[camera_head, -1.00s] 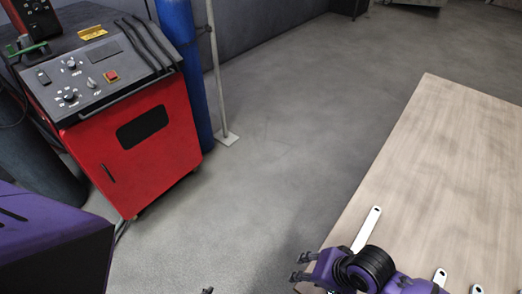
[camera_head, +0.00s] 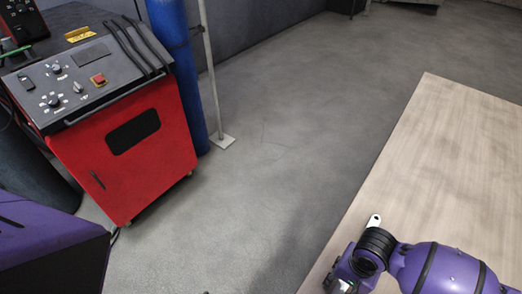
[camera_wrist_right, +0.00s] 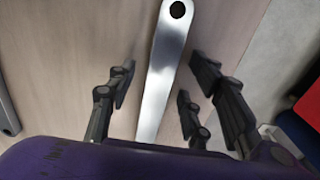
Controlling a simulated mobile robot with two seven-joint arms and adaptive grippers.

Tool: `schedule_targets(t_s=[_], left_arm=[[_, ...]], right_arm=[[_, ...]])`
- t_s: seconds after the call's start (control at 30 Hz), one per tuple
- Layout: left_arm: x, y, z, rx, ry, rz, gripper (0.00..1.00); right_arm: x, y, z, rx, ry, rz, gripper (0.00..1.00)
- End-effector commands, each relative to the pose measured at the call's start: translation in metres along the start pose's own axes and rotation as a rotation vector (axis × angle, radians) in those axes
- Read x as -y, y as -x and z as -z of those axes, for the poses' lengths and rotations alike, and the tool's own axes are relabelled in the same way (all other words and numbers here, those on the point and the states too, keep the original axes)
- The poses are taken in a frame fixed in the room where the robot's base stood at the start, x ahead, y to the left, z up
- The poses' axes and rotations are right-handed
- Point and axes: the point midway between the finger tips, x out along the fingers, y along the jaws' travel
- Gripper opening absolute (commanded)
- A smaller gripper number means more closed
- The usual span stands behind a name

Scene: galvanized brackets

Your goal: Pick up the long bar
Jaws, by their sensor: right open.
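A long silver bar (camera_wrist_right: 160,85) with a hole at its rounded end lies on the wooden table in the right wrist view. In the head view only its holed end (camera_head: 375,221) shows beyond my right arm. My right gripper (camera_wrist_right: 163,88) is open, with its fingers on either side of the bar in the wrist view and gaps between them and it. The bar's near end is hidden behind the gripper body. In the head view my right gripper is mostly cut off at the bottom edge. My left gripper is not clearly visible.
The wooden table (camera_head: 450,160) is bare beyond my right arm. Another grey metal piece (camera_wrist_right: 6,115) lies at the left edge of the wrist view. A red cabinet (camera_head: 130,170) with a control panel and a blue cylinder (camera_head: 178,70) stand across open floor.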

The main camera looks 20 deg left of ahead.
Motion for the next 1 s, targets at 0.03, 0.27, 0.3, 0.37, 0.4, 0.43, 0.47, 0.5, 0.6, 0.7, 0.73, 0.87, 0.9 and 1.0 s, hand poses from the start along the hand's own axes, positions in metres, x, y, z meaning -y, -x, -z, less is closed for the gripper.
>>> schedule_targets(t_s=[0.03,0.27,0.3,0.37,0.4,0.43,0.47,0.5,0.6,0.7,0.73,0.87,0.9,1.0], left_arm=[[0.0003,-0.0014,0.0032,-0.006,-0.002,0.000,0.40],[0.0013,-0.0013,0.0035,-0.007,-0.003,0.001,0.40],[0.0013,-0.0013,0.0033,-0.007,-0.003,0.001,0.40],[0.0013,-0.0014,0.0027,-0.005,-0.003,0.001,0.40],[0.0013,-0.0015,0.0022,-0.005,-0.003,0.001,0.40],[0.0012,-0.0015,0.0018,-0.004,-0.003,0.001,0.40],[0.0012,-0.0016,0.0015,-0.003,-0.003,0.001,0.40],[0.0012,-0.0017,0.0011,-0.003,-0.003,0.001,0.40],[0.0011,-0.0018,0.0001,-0.001,-0.003,0.001,0.40],[0.0009,-0.0019,-0.0004,0.000,-0.003,0.000,0.40],[0.0008,-0.0019,-0.0005,0.000,-0.003,0.000,0.40],[0.0006,-0.0019,-0.0005,0.000,-0.003,0.000,0.40],[0.0005,-0.0019,-0.0005,0.000,-0.003,0.000,0.40],[0.0001,-0.0019,-0.0002,0.000,-0.002,-0.001,0.40]], right_arm=[[0.0003,-0.0027,0.0006,-0.001,0.000,0.001,0.47],[0.0007,-0.0029,0.0010,-0.003,0.000,0.002,0.47],[0.0007,-0.0028,0.0009,-0.003,0.000,0.002,0.43],[0.0008,-0.0028,0.0009,-0.003,0.001,0.002,0.35],[0.0008,-0.0028,0.0009,-0.003,0.001,0.002,0.30],[0.0008,-0.0028,0.0009,-0.002,0.001,0.002,0.26],[0.0008,-0.0028,0.0008,-0.002,0.001,0.002,0.22],[0.0008,-0.0028,0.0008,-0.002,0.001,0.002,0.17],[0.0008,-0.0028,0.0007,-0.002,0.001,0.002,0.04],[0.0008,-0.0028,0.0007,-0.002,0.001,0.002,0.00],[0.0008,-0.0028,0.0006,-0.002,0.001,0.002,0.00],[0.0013,-0.0022,0.0012,-0.003,0.001,0.003,0.00],[0.0013,-0.0022,0.0012,-0.003,0.001,0.003,0.00],[0.0013,-0.0015,0.0012,-0.003,0.001,0.003,0.00]])
